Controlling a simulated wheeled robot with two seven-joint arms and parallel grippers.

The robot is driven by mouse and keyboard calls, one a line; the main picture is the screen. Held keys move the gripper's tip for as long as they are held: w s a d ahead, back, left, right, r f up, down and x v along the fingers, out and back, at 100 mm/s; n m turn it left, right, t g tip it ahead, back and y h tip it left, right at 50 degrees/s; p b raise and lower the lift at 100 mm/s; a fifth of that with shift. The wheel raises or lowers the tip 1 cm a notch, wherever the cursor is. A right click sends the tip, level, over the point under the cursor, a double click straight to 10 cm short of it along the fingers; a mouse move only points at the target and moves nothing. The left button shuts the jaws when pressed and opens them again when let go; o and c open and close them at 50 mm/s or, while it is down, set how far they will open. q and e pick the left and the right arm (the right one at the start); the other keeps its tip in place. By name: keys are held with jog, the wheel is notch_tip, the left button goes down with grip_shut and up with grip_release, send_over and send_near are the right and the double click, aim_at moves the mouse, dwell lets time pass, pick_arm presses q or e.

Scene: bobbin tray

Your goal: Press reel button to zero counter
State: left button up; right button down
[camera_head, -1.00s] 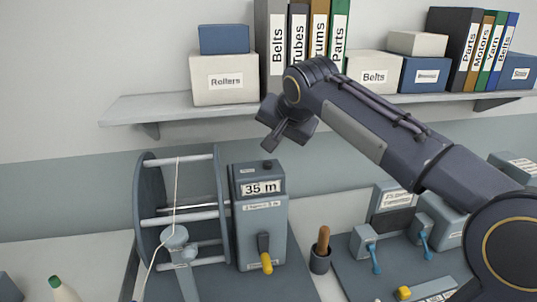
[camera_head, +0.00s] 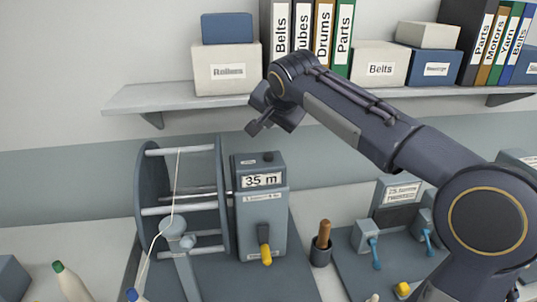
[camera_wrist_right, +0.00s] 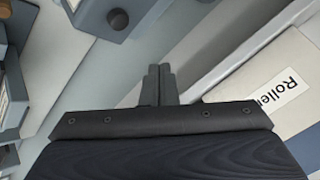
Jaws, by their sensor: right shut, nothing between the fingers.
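The counter box (camera_head: 261,205) stands beside the reel in the head view and its display (camera_head: 261,181) reads 35 m. A dark button (camera_head: 267,157) sits on its top face. A yellow-tipped crank (camera_head: 265,248) hangs on its front. The reel (camera_head: 155,205) is to its left, with a pale cord running down. My right gripper (camera_head: 251,130) is above the box, slightly left of the button and apart from it. In the right wrist view its fingers (camera_wrist_right: 159,72) are shut together and empty. My left gripper is not in view.
A wall shelf (camera_head: 180,98) with boxes and binders is close behind my right gripper. A dark cup (camera_head: 321,250) with a wooden handle stands right of the counter. A device with blue levers (camera_head: 375,253) is further right.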

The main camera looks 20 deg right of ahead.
jog(key=b, duration=0.2)
send_over(270, 157)
notch_tip(270, 157, down, 4)
jog(key=shift+f, duration=0.15)
jog(key=shift+f+b, duration=0.55)
jog(key=shift+f, duration=0.15)
jog(key=shift+a, duration=0.1)
dwell(1.2)
jog(key=shift+f+b, duration=0.4)
jog(key=shift+b, duration=0.05)
jog(key=shift+f+b, duration=0.55)
dwell(0.5)
jog(key=shift+r+p, duration=0.75)
jog(key=shift+r, duration=0.2)
jog(key=shift+r, duration=0.1)
